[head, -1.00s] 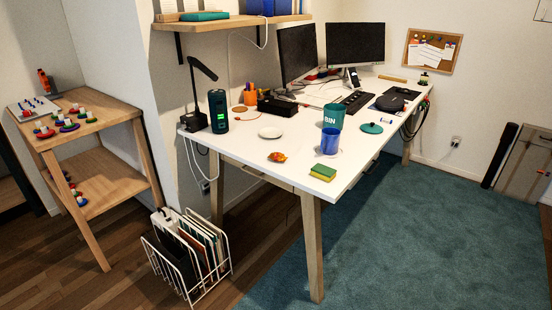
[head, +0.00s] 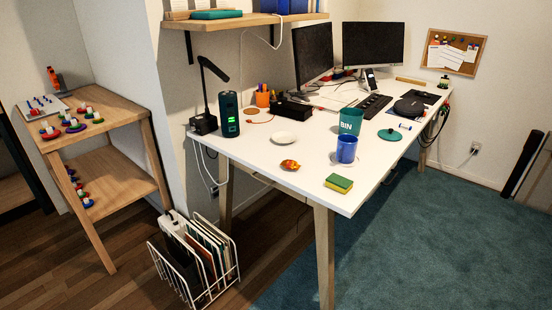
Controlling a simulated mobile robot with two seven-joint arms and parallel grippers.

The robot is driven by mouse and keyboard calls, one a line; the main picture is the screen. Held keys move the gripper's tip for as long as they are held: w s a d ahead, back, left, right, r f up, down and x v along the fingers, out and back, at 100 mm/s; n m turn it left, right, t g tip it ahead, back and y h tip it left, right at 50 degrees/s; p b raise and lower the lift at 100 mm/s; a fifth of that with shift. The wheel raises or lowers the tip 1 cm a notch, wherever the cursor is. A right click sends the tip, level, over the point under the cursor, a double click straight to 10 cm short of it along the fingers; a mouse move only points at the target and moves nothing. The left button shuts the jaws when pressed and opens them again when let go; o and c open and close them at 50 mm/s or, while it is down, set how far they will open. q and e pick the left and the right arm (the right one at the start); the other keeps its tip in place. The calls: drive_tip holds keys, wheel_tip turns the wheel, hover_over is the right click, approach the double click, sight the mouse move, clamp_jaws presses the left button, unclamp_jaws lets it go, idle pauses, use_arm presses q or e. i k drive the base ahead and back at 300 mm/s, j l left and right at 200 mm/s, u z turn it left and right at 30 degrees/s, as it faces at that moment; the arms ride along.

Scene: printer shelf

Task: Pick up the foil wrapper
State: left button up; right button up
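A small crumpled orange-red item (head: 290,165), which looks like the foil wrapper, lies on the white desk (head: 262,160) near its front edge. It sits between a white saucer (head: 283,138) and a green and yellow sponge (head: 338,183). Nothing covers it. Neither of my grippers shows in the head view.
A blue cup (head: 346,149) and a teal bin marked BIN (head: 350,121) stand right of the wrapper. A dark green cylinder (head: 228,114) and a black lamp (head: 204,122) stand at the left end. A wire file rack (head: 196,262) stands on the floor. Teal carpet (head: 420,240) lies clear at right.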

sight(289, 164)
drive_tip(key=i+l+u, duration=0.1)
drive_tip(key=i+u, duration=0.2)
drive_tip(key=i, duration=0.15)
drive_tip(key=i+l+u, duration=0.25)
drive_tip(key=i, duration=0.2)
drive_tip(key=i+l+u, duration=0.3)
drive_tip(key=i, duration=0.15)
